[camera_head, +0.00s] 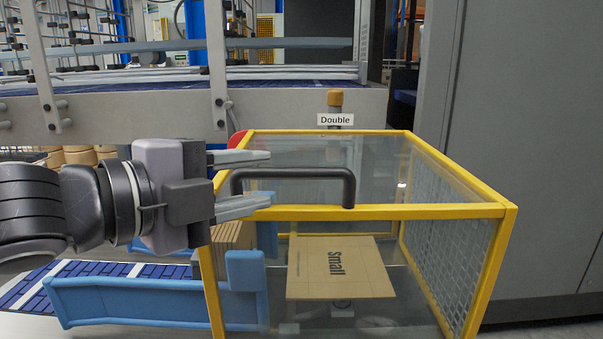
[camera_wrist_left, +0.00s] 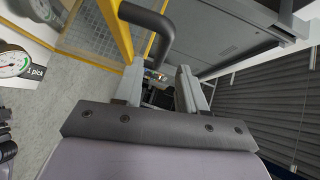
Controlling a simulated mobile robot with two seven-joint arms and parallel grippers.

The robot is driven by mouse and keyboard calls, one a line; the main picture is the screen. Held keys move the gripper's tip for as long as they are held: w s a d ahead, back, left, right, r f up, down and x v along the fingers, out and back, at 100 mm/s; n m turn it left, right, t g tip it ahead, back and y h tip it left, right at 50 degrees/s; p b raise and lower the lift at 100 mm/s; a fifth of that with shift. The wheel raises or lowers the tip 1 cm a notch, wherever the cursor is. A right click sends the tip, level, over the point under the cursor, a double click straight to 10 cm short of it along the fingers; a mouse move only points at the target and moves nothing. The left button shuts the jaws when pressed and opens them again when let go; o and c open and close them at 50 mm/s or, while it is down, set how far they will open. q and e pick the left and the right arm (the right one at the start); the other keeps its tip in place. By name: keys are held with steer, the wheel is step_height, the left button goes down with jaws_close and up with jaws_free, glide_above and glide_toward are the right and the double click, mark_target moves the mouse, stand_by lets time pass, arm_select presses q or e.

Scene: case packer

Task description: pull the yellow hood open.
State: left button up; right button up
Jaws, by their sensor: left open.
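The yellow-framed hood (camera_head: 457,211) has clear panels and a mesh side, and it sits closed over the case area. A dark grey bar handle (camera_head: 300,174) is fixed along its front top edge. My left gripper (camera_head: 268,178) is open at the left end of the handle, its two fingers pointing right. In the head view the fingers overlap the handle's left end; I cannot tell whether they touch it. In the left wrist view the handle (camera_wrist_left: 150,28) shows beyond the open fingers (camera_wrist_left: 158,88), toward the upper left. My right gripper is not in view.
A flat carton marked "small" (camera_head: 340,267) lies under the hood. Blue guides (camera_head: 150,293) and stacked cardboard (camera_head: 233,243) stand at the left. A conveyor (camera_head: 130,108) runs behind, and a large grey cabinet (camera_head: 520,150) stands close on the right.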

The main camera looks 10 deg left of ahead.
mark_target(286, 175)
arm_select(q)
steer(key=shift+x, duration=3.45)
steer(key=shift+s, duration=0.1)
steer(key=shift+c, duration=0.4)
jaws_close()
